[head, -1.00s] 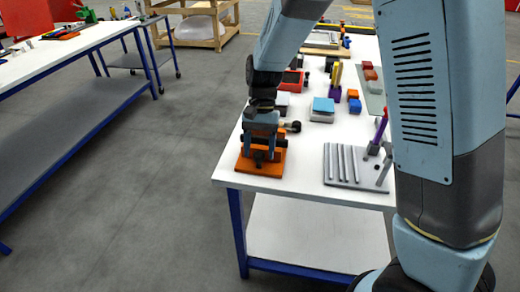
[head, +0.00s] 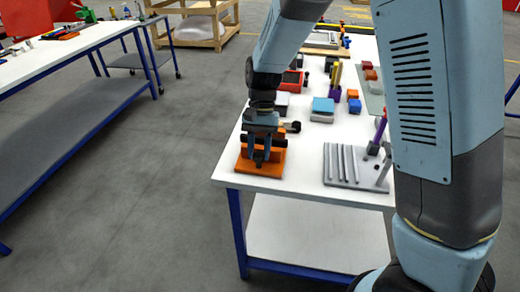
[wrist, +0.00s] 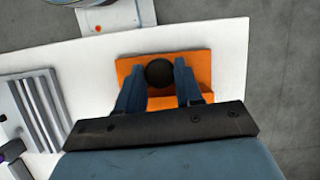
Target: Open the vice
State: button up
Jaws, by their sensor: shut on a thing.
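The vice (head: 262,166) is an orange block at the near left corner of the white table. In the wrist view its orange base (wrist: 198,62) lies below my gripper, with a round black knob (wrist: 159,73) in the middle. My gripper (head: 259,158) points down over the vice. In the wrist view my gripper (wrist: 159,76) has its two blue fingers on either side of the black knob, shut on it. The vice's jaws are mostly hidden by my fingers, so their gap cannot be told.
A grey rack with slots (head: 345,165) stands right of the vice. A blue-topped box (head: 323,105) and several small coloured blocks lie farther back. The table's front edge (head: 300,194) is close to the vice.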

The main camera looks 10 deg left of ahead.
jog(key=n+h, duration=0.1)
jog(key=n, duration=0.1)
jog(key=n+h, duration=0.1)
jog(key=n, duration=0.2)
jog(key=shift+a+n+t, duration=0.15)
jog(key=shift+n+t, duration=0.15)
dwell(0.9)
jog(key=o, duration=0.9)
jog(key=shift+w, duration=0.1)
jog(key=shift+o, duration=0.6)
jog(key=v, duration=1.3)
jog(key=shift+r, duration=0.4)
jog(key=shift+a, duration=0.1)
